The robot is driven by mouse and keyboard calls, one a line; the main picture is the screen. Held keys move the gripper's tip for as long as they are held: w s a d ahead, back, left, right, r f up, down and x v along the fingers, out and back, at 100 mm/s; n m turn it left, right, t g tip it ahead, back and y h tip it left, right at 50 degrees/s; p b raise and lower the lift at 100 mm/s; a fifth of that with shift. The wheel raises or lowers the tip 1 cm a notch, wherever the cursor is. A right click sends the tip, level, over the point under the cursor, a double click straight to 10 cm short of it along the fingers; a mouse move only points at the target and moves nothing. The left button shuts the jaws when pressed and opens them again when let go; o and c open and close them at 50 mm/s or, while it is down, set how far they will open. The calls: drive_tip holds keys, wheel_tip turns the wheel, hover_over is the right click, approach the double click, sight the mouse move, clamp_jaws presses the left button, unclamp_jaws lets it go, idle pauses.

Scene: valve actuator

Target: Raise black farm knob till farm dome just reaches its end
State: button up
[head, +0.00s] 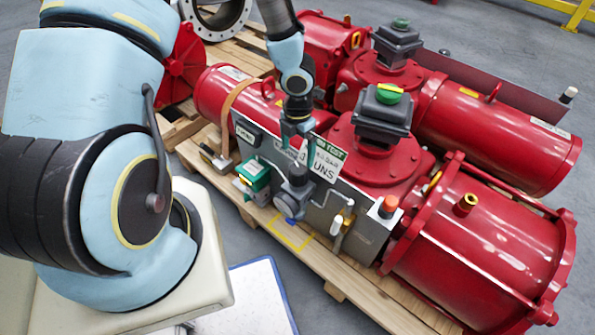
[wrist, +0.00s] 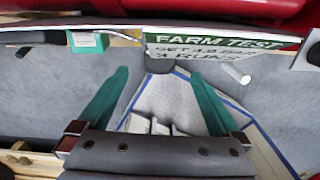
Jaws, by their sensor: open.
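My gripper shows in the wrist view (wrist: 152,72) with its two teal fingers spread apart. A small dark rounded part (wrist: 160,63), likely the black knob, lies just below the FARM TEST sign (wrist: 222,42) and between the fingertips in the picture. I see no contact, and the depth gap is unclear. In the head view my gripper (head: 298,137) hangs in front of the panel and partly covers the sign (head: 327,158); the knob cannot be made out there. A black box with a green and yellow dome (head: 388,93) stands above the panel; whether this is the farm dome is unclear.
A dark fitting with a blue bottom (head: 293,200), a green-faced gauge block (head: 252,175) and an orange-topped part (head: 388,207) stick out from the panel. Big red cylinders (head: 475,250) lie behind and right on a wooden pallet (head: 355,285).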

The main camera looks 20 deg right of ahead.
sight(298, 168)
wheel_tip(298, 168, down, 8)
drive_tip(key=b, duration=0.3)
drive_tip(key=shift+f, duration=0.25)
drive_tip(key=shift+c, duration=0.4)
